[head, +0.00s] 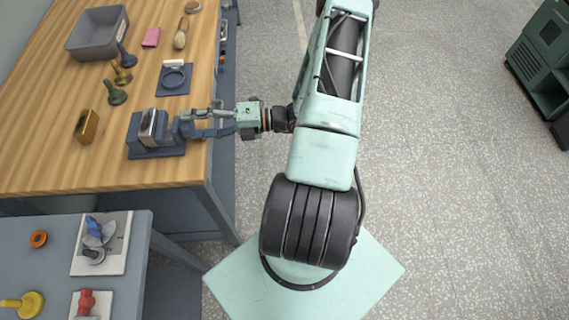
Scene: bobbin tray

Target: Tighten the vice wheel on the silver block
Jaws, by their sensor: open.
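The blue-grey vice (158,152) stands near the right edge of the wooden table. The silver block (148,122) sits upright between its jaws. The vice wheel appears as a dark shape (174,131) on the right side of the vice, partly hidden by my fingers. My gripper (187,124) is open and reaches in from the right, with its fingers at the wheel's side of the vice. I cannot tell whether the fingers touch the wheel.
A gold block (88,126) stands left of the vice. Behind are several bobbin-like pieces (116,94), a blue plate with a ring (174,78), a brush (181,38) and a grey bin (98,34). A grey table (50,255) stands in front.

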